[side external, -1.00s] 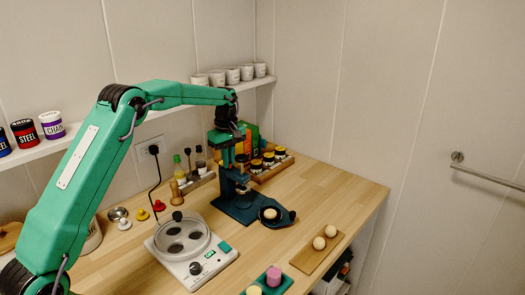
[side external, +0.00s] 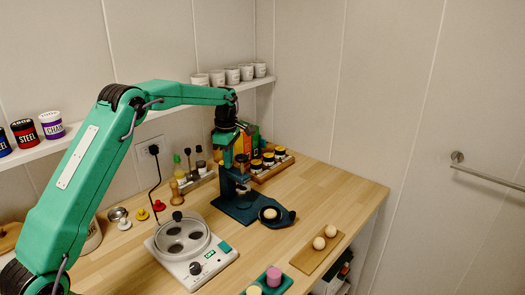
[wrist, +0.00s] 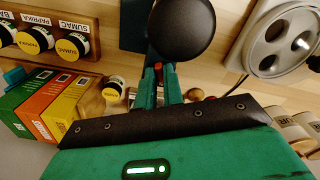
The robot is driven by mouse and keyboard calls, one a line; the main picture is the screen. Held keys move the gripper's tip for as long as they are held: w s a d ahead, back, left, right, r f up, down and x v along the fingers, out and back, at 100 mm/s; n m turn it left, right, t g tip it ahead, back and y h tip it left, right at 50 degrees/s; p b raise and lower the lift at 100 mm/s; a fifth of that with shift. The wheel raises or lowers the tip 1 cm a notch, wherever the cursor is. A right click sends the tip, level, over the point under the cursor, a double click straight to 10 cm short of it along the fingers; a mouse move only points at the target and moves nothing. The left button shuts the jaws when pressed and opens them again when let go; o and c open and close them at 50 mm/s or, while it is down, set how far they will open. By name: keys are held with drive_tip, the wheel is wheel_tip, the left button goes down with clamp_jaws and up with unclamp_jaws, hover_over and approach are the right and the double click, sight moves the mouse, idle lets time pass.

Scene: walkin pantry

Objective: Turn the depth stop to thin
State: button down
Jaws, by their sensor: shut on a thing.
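The dark blue press (side external: 238,208) stands on the wooden counter in the side view, upright, with a cup on its base holding a pale round piece. In the wrist view the press shows a large black round knob (wrist: 183,28). My gripper (side external: 228,166) points down at the upper part of the press. In the wrist view its green fingers (wrist: 160,76) are closed just below the black knob, with a small red part (wrist: 158,70) between their tips. I take this for the depth stop; the fingers hide most of it, and its setting cannot be read.
A white heater with a round lid (side external: 186,240) stands front left of the press. A wooden rack of spice jars (side external: 268,164) and colored boxes stand behind it. A board with two pale balls (side external: 318,246) lies to the right, with clear counter between.

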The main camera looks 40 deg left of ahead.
drive_tip(key=shift+r, duration=0.1)
drive_tip(key=c, duration=1.5)
unclamp_jaws()
drive_tip(key=shift+r, duration=3.8)
drive_tip(key=shift+r, duration=0.1)
